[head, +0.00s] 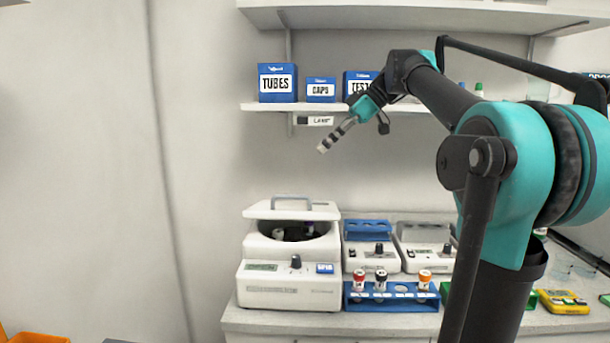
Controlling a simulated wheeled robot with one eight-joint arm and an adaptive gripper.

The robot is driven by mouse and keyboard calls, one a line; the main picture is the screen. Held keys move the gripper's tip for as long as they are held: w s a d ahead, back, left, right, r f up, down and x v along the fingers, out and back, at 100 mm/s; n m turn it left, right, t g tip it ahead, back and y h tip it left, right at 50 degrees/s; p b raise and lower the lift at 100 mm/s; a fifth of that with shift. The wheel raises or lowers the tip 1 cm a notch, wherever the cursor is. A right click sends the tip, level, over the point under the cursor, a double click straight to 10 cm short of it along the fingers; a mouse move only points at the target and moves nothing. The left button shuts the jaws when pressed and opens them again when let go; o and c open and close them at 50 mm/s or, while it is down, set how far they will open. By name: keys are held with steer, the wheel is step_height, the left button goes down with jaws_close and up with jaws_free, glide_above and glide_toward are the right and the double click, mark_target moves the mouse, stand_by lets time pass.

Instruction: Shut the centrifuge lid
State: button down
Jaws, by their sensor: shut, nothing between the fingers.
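The white centrifuge (291,287) stands at the left end of the counter. Its lid (291,210) is raised, with a grey handle on top, and the dark bowl (285,238) shows below it with a light tube and a purple-topped one inside. My gripper (322,149) is shut and empty. It is in the air above and slightly right of the lid in the picture, in front of the wall below the shelf, and apart from the centrifuge. My arm comes in from the right.
A blue rack (391,303) with several capped tubes stands right of the centrifuge, before two small white devices (371,257). A shelf (262,106) with blue boxes (277,83) hangs above. A yellow device (563,302) lies at the right. The wall left of the centrifuge is clear.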

glide_above(298, 212)
steer(key=w, duration=0.4)
steer(key=f, duration=0.6)
steer(key=shift+s+d+f, duration=0.1)
steer(key=shift+s+d, duration=0.1)
steer(key=shift+d, duration=0.2)
steer(key=f, duration=0.3)
steer(key=shift+a+f, duration=0.2)
steer(key=shift+a, duration=0.05)
steer(key=shift+s+f, duration=0.1)
steer(key=shift+f, duration=0.55)
steer(key=shift+s+f+n+t, duration=0.25)
steer(key=shift+s+f+t, duration=0.25)
steer(key=shift+f, duration=0.5)
steer(key=shift+s+f+n+t, duration=0.25)
steer(key=shift+s+f, duration=0.35)
steer(key=shift+f, duration=0.4)
steer(key=shift+s+f+n+t, duration=0.2)
steer(key=shift+s+f+t, duration=0.3)
steer(key=shift+f, duration=0.5)
steer(key=shift+s, duration=0.1)
